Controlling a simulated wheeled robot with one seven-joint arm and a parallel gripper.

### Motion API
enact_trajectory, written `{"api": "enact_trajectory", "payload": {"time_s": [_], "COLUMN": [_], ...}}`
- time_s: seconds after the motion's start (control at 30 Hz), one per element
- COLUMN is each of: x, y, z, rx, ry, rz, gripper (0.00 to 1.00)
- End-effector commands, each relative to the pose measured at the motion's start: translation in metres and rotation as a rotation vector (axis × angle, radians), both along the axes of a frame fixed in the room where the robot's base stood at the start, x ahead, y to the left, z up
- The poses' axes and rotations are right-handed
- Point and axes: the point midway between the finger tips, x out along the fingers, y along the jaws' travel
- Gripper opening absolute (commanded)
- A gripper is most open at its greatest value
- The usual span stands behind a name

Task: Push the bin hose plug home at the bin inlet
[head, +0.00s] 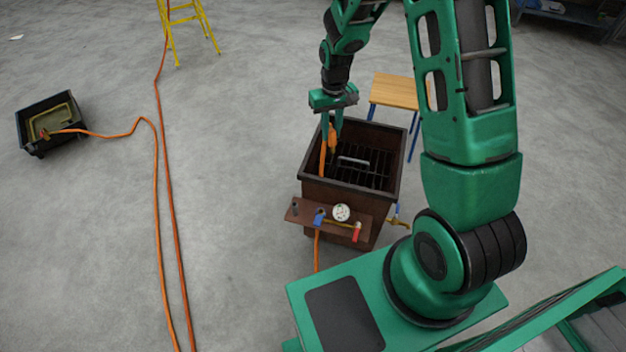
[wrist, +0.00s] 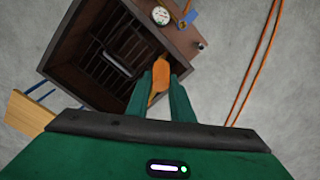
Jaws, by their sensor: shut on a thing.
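My gripper (head: 335,136) points down over the left part of a dark brown bin (head: 345,190). It is shut on an orange piece, which I take for the bin hose plug (head: 332,140); an orange length hangs below it. In the wrist view the orange plug (wrist: 160,75) sits between the two green fingers, beside the bin's wall, and its far end is partly hidden. A panel (head: 338,222) on the bin's front carries a blue fitting (head: 319,217), a round gauge (head: 341,212) and a red-ended fitting (head: 356,232). I cannot tell which fitting is the inlet.
The bin holds a dark grate (head: 374,176) with a pale handle bar. A brass tap (head: 397,219) sticks out at its right. A wooden-topped table (head: 396,91) stands behind. Orange hoses (head: 165,190) cross the floor at left, near a black tray (head: 36,140). Open floor lies between.

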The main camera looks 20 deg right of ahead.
Motion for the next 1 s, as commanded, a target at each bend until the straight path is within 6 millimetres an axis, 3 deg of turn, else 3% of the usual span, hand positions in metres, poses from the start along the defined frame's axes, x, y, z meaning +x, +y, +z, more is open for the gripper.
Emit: {"api": "enact_trajectory", "payload": {"time_s": [0.47, 0.57, 0.67, 0.8, 1.0], "x": [0.004, -0.004, -0.02, -0.05, -0.088], "y": [0.01, 0.018, 0.03, 0.048, 0.064], "z": [-0.002, -0.021, -0.054, -0.103, -0.152], "rx": [-0.002, -0.002, -0.004, -0.004, -0.005], "ry": [-0.011, -0.006, -0.001, 0.001, -0.001], "rz": [0.003, -0.025, -0.082, -0.184, -0.304], "gripper": [0.0, 0.0, 0.0, 0.0, 0.0]}}
